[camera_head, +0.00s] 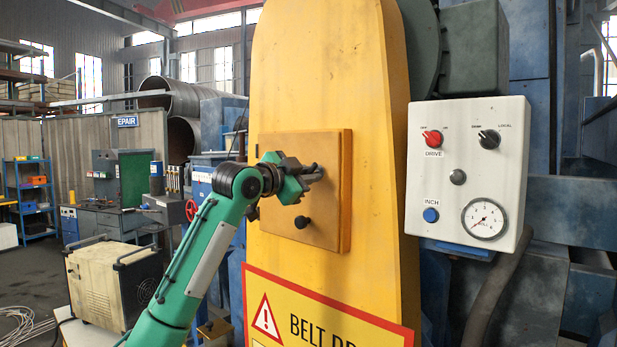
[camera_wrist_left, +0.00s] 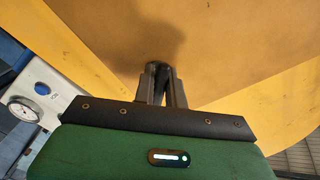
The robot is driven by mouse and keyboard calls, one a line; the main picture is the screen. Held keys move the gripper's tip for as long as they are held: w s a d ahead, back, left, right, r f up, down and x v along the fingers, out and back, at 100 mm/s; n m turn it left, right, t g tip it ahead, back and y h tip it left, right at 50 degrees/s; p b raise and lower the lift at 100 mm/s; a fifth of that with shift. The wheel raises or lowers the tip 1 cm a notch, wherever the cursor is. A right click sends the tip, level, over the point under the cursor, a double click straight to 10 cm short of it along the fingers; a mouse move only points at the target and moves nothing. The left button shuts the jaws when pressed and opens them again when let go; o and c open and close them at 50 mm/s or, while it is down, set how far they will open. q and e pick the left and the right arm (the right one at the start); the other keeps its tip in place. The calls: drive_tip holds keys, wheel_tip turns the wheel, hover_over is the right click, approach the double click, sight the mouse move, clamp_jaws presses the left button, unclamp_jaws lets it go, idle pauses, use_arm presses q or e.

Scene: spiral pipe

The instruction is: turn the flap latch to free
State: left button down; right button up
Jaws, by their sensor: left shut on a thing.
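The orange-brown flap (camera_head: 330,200) is a square panel on the front of the yellow belt guard, and it lies flat against it. My left gripper (camera_head: 311,173) is at the upper middle of the flap, with its fingers shut on the small dark flap latch. In the left wrist view the two dark fingers (camera_wrist_left: 160,82) point at the flap (camera_wrist_left: 110,40) and close around the dark latch (camera_wrist_left: 158,67). The fingers hide most of the latch, so its angle cannot be told. A black knob (camera_head: 302,222) sticks out lower on the flap. My right gripper is not in view.
The yellow guard (camera_head: 320,75) carries a warning sign (camera_head: 320,318) below the flap. A white control box (camera_head: 467,170) with a red switch, a black switch, a blue button and a gauge is at the right. A beige machine (camera_head: 105,280) stands at the lower left.

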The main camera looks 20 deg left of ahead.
use_arm(q)
drive_tip(key=m, duration=0.2)
drive_tip(key=m+p, duration=0.1)
drive_tip(key=m, duration=0.2)
drive_tip(key=shift+a+r+m+p, duration=0.1)
drive_tip(key=shift+r+m+p, duration=0.15)
drive_tip(key=shift+m+p, duration=0.05)
drive_tip(key=shift+f+m, duration=0.1)
drive_tip(key=shift+m, duration=1.7)
drive_tip(key=c, duration=1.4)
unclamp_jaws()
drive_tip(key=shift+c, duration=0.2)
